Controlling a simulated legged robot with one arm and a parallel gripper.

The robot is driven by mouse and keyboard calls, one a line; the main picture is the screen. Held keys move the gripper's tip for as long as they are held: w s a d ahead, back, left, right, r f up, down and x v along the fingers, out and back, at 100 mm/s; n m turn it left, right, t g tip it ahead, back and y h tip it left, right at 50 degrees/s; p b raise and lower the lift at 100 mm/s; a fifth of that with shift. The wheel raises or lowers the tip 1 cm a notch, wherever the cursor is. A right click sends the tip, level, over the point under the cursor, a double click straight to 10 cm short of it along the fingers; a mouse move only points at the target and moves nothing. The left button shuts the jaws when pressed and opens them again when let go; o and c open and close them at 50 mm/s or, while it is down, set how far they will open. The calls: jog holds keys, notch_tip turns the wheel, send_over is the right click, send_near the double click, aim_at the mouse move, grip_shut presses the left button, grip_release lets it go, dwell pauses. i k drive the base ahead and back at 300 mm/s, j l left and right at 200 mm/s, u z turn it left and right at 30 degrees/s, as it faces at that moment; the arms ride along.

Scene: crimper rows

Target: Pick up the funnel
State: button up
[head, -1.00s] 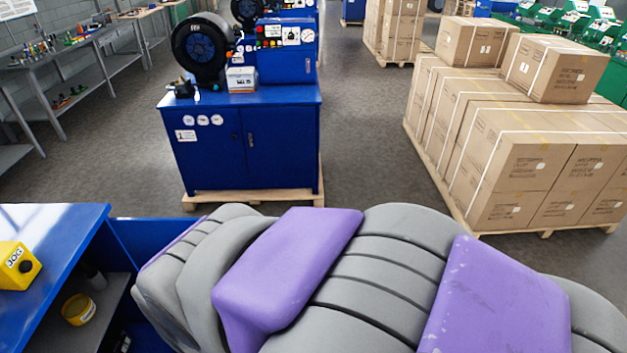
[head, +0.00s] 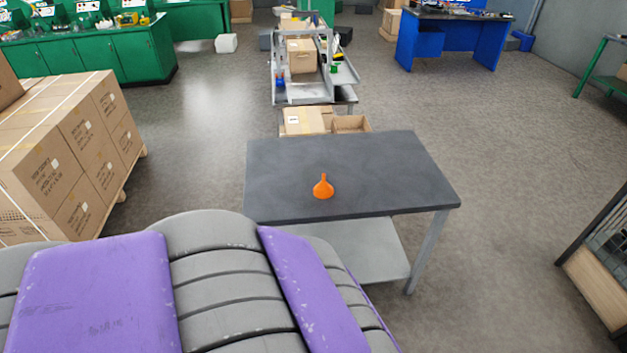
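An orange funnel (head: 323,187) stands on a dark grey table (head: 390,165) in the head view, wide end down and narrow spout up. It is near the table's front edge, left of its middle, with nothing touching it. My gripper is not in view.
Stacked cartons on a pallet (head: 75,150) stand at the left. Open cardboard boxes (head: 305,121) are just behind the table. A wooden-sided crate (head: 595,285) is at the right edge. Floor on the table's right is clear.

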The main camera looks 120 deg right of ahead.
aim_at(323, 190)
jog(key=z, duration=4.15)
jog(key=i+j, duration=0.8)
jog(key=j, duration=0.15)
jog(key=i+j+z, duration=0.1)
jog(key=i+j, duration=0.3)
jog(key=j, duration=0.1)
